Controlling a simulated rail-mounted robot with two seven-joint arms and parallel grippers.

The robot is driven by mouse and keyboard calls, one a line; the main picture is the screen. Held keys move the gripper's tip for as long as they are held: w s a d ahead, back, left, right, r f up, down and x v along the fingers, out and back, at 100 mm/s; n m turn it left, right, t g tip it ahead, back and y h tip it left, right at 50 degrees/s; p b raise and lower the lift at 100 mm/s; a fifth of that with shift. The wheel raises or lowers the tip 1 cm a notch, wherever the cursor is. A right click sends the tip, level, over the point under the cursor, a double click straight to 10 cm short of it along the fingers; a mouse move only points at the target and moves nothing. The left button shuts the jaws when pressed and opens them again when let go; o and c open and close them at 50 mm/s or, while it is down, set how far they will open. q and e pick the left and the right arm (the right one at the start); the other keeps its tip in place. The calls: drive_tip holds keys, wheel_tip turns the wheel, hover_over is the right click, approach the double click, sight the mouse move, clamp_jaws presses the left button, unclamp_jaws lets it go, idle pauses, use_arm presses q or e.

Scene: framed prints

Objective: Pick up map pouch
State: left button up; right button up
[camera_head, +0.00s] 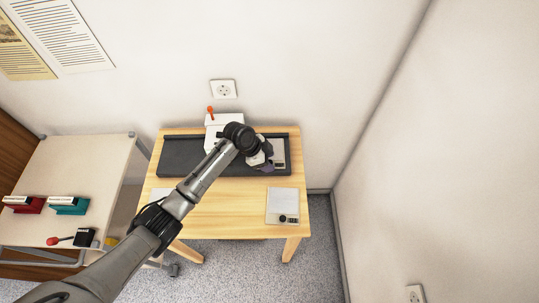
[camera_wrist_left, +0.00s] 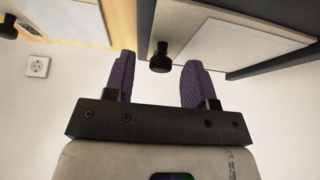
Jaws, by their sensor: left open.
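I cannot tell for sure which object is the map pouch. A pale flat piece with a light sheet (camera_head: 279,148) lies on the dark tray at its right end, partly hidden by my left gripper (camera_head: 268,160). In the left wrist view a pale panel (camera_wrist_left: 215,35) with a black knob (camera_wrist_left: 161,58) shows beyond my left gripper (camera_wrist_left: 157,78). Its purple fingers are open and apart, with the knob seen between them and nothing held. A similar flat piece with a black knob (camera_head: 282,203) lies at the table's front right. My right gripper is not in view.
The dark tray (camera_head: 180,160) lies across the back of the wooden table (camera_head: 230,205). A white box (camera_head: 212,133) with an orange-topped stick stands behind my arm. A side cart (camera_head: 75,165) at left carries red and teal holders. Walls rise behind and right.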

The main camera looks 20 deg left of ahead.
use_arm(q)
drive_tip(key=shift+w+d+f, duration=0.1)
drive_tip(key=shift+f, duration=0.15)
clamp_jaws()
idle(0.3)
drive_tip(key=shift+r, duration=0.2)
wheel_tip(320, 180, up, 4)
drive_tip(key=shift+r+p, duration=0.1)
drive_tip(key=shift+p, duration=0.5)
drive_tip(key=s+d+r+p, duration=0.1)
drive_tip(key=s+d+r, duration=0.1)
drive_tip(key=d+r, duration=0.4)
drive_tip(key=d, duration=0.5)
drive_tip(key=shift+s+d+r+p, duration=0.2)
drive_tip(key=shift+s+r+p, duration=0.05)
drive_tip(key=shift+s+p, duration=0.15)
drive_tip(key=shift+f, duration=0.35)
